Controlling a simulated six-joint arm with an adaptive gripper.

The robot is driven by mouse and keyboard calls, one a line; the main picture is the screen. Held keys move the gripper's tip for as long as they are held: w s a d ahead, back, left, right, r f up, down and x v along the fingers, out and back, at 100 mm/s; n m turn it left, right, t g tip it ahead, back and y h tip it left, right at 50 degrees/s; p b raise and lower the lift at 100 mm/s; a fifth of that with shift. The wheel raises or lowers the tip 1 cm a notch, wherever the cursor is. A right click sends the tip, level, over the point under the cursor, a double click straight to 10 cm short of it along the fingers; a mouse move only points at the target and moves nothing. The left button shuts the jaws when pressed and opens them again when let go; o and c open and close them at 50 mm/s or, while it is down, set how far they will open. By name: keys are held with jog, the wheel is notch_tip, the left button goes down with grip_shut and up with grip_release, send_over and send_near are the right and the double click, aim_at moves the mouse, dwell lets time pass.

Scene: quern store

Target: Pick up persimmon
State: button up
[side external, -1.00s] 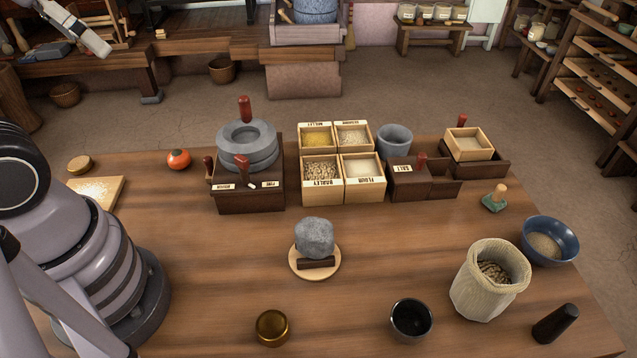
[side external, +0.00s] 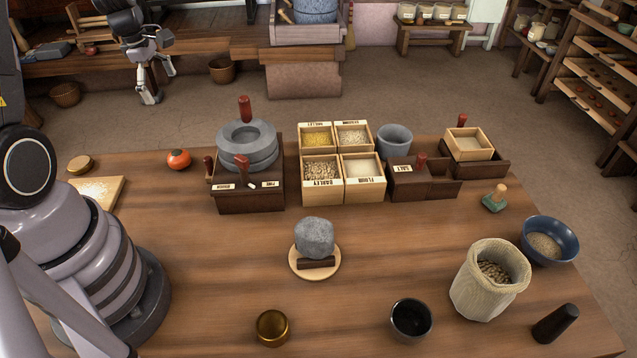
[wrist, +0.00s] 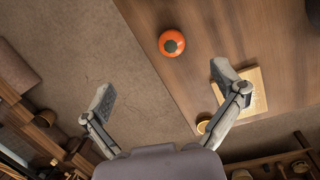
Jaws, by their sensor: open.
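The persimmon (side external: 179,159) is a round orange-red fruit with a dark top. It sits on the wooden table (side external: 215,240) near its far left edge, left of the stone quern. It also shows in the wrist view (wrist: 172,43), above and between my fingers. My gripper (side external: 151,98) is in the upper left of the side view, pointing down, raised and apart from the persimmon. In the wrist view, the gripper's two fingers (wrist: 164,86) are spread wide with nothing between them.
The stone quern (side external: 247,143) on its dark wooden box stands just right of the persimmon. A light wooden board (side external: 98,192) and a small round lid (side external: 79,165) lie to its left. Grain boxes (side external: 322,172) stand farther right. The table in front of the persimmon is clear.

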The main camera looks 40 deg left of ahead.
aim_at(176, 153)
jog(key=a+f+n, duration=0.1)
jog(key=f, duration=0.4)
jog(key=a+f+n, duration=0.1)
jog(key=f+n, duration=0.1)
jog(key=f, duration=0.3)
jog(key=s+a+f+n, duration=0.1)
jog(key=a+f+n, duration=0.1)
jog(key=f, duration=0.3)
jog(key=shift+s+f+g, duration=0.1)
jog(key=shift+f+g, duration=0.1)
jog(key=shift+g, duration=0.1)
jog(key=shift+w+d+f, duration=0.1)
jog(key=shift+w+f, duration=0.05)
jog(key=shift+f, duration=0.85)
jog(key=shift+w+d+f, duration=0.15)
jog(key=shift+w+f, duration=0.05)
jog(key=shift+f, duration=0.75)
jog(key=shift+w+d+f, duration=0.1)
jog(key=shift+w+f, duration=0.05)
jog(key=shift+f, duration=0.85)
jog(key=c, duration=1.3)
jog(key=shift+r, duration=0.15)
